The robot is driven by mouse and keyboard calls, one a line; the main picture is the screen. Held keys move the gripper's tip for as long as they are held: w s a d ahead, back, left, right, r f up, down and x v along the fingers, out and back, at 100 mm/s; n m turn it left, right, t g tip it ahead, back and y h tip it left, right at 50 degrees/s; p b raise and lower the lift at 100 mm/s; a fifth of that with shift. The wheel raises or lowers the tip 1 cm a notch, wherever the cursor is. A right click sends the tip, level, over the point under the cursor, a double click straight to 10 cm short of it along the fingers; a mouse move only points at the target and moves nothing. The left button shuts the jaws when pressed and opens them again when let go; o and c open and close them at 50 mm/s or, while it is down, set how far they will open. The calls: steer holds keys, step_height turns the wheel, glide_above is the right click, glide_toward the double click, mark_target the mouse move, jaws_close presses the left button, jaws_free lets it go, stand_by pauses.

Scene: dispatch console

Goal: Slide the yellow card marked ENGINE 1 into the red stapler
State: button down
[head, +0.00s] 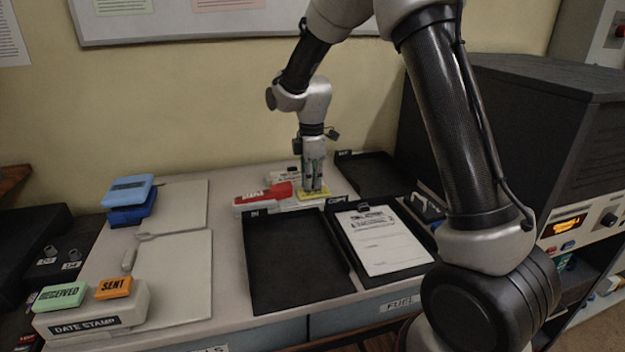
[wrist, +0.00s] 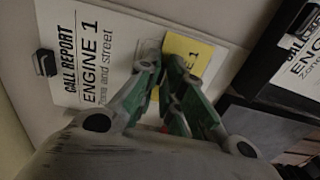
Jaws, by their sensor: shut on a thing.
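The yellow card (head: 306,196) is at the fingertips of my gripper (head: 313,187), just above or on the back of the desk; the head view does not settle which. In the wrist view the card (wrist: 193,50) shows beside the fingertips (wrist: 164,63), with "E 1" readable and the rest hidden by the fingers. My gripper points down and is shut on the card. The red stapler (head: 277,191), with white lettering, lies just left of the card in the head view. Whether card and stapler touch is unclear.
A call report sheet (wrist: 92,65) marked ENGINE 1 lies under the fingers in the wrist view. A black tray (head: 292,262) and a clipboard (head: 385,240) lie in front. Another black tray (head: 368,172) is behind right. A date stamp (head: 95,318) stands front left.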

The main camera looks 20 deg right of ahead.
mark_target(298, 190)
steer(key=shift+a, duration=0.35)
stand_by(0.3)
steer(key=shift+a+f, duration=0.1)
steer(key=shift+a, duration=1.35)
steer(key=shift+a, duration=0.15)
steer(key=shift+a, duration=0.45)
